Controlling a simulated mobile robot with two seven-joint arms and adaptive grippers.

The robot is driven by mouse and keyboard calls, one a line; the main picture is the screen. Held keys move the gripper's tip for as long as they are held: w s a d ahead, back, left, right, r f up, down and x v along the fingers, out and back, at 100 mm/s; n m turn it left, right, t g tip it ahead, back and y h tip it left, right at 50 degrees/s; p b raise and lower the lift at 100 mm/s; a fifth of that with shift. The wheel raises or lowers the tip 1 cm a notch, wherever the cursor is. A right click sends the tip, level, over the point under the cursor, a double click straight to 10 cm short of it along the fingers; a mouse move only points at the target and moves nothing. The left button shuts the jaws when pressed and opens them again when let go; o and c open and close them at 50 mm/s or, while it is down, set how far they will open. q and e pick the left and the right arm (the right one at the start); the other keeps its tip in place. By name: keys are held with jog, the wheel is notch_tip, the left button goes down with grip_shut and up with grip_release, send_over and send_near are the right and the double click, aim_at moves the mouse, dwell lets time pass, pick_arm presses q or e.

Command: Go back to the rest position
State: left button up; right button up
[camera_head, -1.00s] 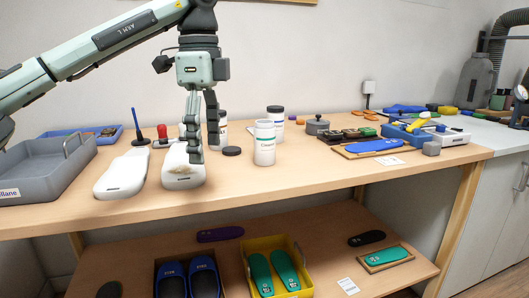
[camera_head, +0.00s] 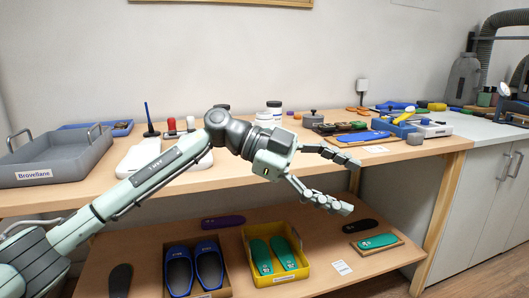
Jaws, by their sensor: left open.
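My left gripper (camera_head: 349,185) is open and empty. It points right, in front of the front edge of the wooden workbench (camera_head: 400,163), with its fingers spread apart. My left arm comes in from the lower left and crosses in front of the bench, hiding part of the two white foot-shaped forms (camera_head: 138,158). The white jars (camera_head: 265,118) behind the arm show only in part. My right gripper is not in the picture.
A grey tray (camera_head: 50,176) stands at the bench's left end. On the lower shelf are blue sandals (camera_head: 178,270) and a yellow box (camera_head: 306,269) with green insoles. Blue tools (camera_head: 402,128) lie at the right. The space right of the gripper looks free.

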pick_arm(q)
jog(key=w+a+f+n+t+h, duration=0.1)
jog(key=w+a+n+t+h, duration=0.25)
jog(key=w+n+t, duration=0.35)
jog(key=w+a+n+t+h, duration=0.2)
jog(key=w+a+n+t, duration=0.15)
jog(key=n+t, duration=0.45)
jog(key=w+a+f+n+t+y, duration=0.2)
jog(key=a+f+n+t+y, duration=0.5)
jog(key=a+f+y, duration=1.05)
jog(key=s+a+f+n+g+y, duration=0.1)
jog(key=s+a+f+g, duration=0.25)
jog(key=f, duration=0.35)
jog(key=s+a+f+n+g, duration=0.1)
jog(key=s+a+f+g, duration=0.15)
jog(key=s+f, duration=0.4)
jog(key=s+a+f+n+g+y, duration=0.1)
jog(key=s+a+f+n+g, duration=0.15)
jog(key=f, duration=0.55)
jog(key=s+a+f+g, duration=0.2)
jog(key=s+f, duration=0.2)
jog(key=s, duration=0.3)
jog(key=s+a+f+m+g, duration=0.1)
jog(key=s+f, duration=0.3)
jog(key=s, duration=0.4)
jog(key=s+a+f+g+y, duration=0.1)
jog(key=s+a+f+g, duration=0.3)
jog(key=s, duration=0.4)
jog(key=shift+f+m, duration=0.35)
jog(key=shift+f, duration=0.15)
